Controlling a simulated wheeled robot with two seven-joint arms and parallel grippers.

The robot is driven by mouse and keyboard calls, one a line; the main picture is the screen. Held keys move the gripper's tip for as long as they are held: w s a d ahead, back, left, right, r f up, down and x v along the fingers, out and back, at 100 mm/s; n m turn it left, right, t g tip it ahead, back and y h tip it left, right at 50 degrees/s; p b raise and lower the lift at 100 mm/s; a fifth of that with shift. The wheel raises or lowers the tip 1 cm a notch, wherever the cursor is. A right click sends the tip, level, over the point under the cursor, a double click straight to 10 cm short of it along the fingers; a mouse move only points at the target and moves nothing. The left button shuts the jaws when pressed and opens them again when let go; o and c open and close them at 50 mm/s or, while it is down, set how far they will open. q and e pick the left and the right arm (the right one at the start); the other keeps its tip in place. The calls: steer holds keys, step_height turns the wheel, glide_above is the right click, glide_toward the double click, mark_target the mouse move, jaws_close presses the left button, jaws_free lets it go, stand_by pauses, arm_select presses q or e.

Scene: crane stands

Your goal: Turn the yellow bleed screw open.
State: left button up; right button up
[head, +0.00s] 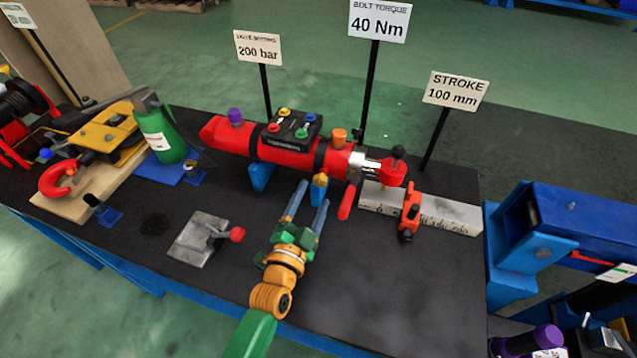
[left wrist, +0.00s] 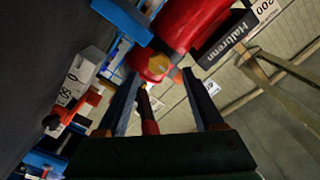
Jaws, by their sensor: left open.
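The red cylinder (head: 225,133) lies across the black bench top. A small yellow screw (head: 320,181) shows at its near side, beside my left fingertips. In the left wrist view a yellow screw head (left wrist: 157,64) sits on the cylinder's round red part. My left gripper (head: 314,193) is open, and nothing is clamped in it. Its two blue-grey fingers stand apart, and the screw appears between or just beyond the tips (left wrist: 158,75). I cannot tell whether they touch it. A red handle (head: 348,201) is right of the fingers. My right gripper is not in view.
A box with coloured buttons (head: 290,131) and an orange knob (head: 339,136) sit atop the cylinder. A metal scale (head: 450,213) with an orange slider (head: 409,212) lies right. A grey plate with red knob (head: 200,240) lies left. The front right bench is clear.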

mark_target(319, 183)
arm_select(q)
steer(key=x, duration=0.3)
steer(key=shift+w+d+f, duration=0.15)
steer(key=shift+w, duration=0.1)
steer(key=shift+s, duration=0.2)
steer(key=c, duration=0.6)
jaws_close()
